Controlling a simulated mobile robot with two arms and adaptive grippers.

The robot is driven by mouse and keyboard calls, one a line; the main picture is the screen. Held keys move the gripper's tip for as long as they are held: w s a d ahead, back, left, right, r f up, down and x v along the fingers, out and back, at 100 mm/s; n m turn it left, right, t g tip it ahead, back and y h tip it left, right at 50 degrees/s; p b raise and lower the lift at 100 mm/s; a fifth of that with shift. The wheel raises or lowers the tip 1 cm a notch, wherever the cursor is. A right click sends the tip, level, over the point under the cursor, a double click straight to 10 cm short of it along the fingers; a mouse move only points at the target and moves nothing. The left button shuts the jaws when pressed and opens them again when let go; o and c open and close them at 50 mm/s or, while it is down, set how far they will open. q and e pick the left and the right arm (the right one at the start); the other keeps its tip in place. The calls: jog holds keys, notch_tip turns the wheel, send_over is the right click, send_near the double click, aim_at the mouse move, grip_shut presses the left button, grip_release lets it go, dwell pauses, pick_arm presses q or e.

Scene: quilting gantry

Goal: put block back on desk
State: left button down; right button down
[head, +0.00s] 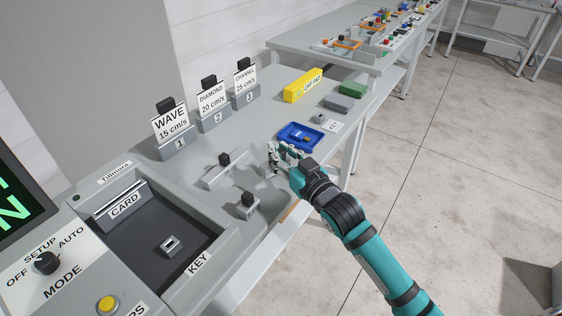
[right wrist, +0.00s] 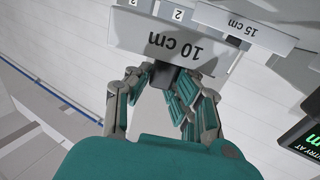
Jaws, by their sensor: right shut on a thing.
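My right gripper (head: 284,154) is over the desk (head: 270,112), just in front of the blue tray (head: 299,134). In the right wrist view its fingers close around a black knob (right wrist: 164,76). A light grey block (right wrist: 176,46) marked "10 cm", upside down in that view, sits directly at that knob. In the head view the hand mostly hides what it holds. A longer grey block (head: 222,170) with a black knob and a small grey block (head: 248,207) with a black knob stand on the desk, apart from the hand. My left gripper is out of view.
Numbered holders with WAVE (head: 171,124), DIAMOND (head: 212,97) and CHANNEL (head: 245,77) cards line the back. A yellow box (head: 303,85), a green block (head: 353,90) and a grey block (head: 342,102) lie farther off. The console (head: 150,250) is at front left.

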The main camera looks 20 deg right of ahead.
jog(key=shift+f, duration=1.6)
jog(key=shift+s+f, duration=0.1)
jog(key=c, duration=1.2)
grip_release()
jog(key=b+v, duration=0.1)
jog(key=v, duration=1.1)
